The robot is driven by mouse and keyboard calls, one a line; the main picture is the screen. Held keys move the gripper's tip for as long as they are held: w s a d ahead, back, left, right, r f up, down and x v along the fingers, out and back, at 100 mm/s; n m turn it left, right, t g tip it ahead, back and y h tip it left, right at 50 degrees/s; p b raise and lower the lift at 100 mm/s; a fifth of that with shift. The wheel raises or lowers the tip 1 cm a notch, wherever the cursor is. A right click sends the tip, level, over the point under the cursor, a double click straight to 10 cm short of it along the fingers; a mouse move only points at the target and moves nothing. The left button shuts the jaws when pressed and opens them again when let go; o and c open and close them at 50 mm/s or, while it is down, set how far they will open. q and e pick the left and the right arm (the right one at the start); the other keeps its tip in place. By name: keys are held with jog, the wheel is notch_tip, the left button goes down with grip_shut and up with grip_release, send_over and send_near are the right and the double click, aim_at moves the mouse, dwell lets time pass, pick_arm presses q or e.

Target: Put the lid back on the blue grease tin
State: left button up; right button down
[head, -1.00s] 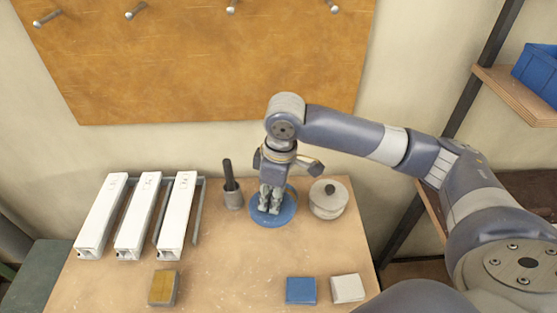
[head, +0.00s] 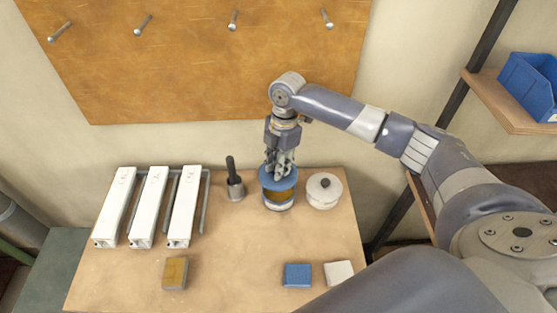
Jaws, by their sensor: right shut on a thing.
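The blue lid (head: 266,184) is a round disc in my right gripper (head: 279,174), whose fingers are shut on its middle from above. The grease tin (head: 279,197) is directly below the lid, near the back of the bench. My left gripper is not in view.
Amber (head: 175,273), blue (head: 298,275) and white (head: 339,273) blocks lie in front. The bench middle is clear.

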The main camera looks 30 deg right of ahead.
jog(key=shift+f, duration=0.15)
notch_tip(320, 180, down, 4)
jog(key=b, duration=0.5)
jog(key=shift+d+f, duration=0.1)
jog(key=shift+f, duration=1)
jog(key=shift+r+p, duration=0.1)
jog(key=shift+p, duration=0.45)
dwell(0.5)
jog(key=shift+f+p, duration=0.25)
jog(key=shift+p, duration=0.4)
dwell(1.3)
jog(key=c, duration=0.8)
grip_release()
jog(key=shift+c, duration=0.2)
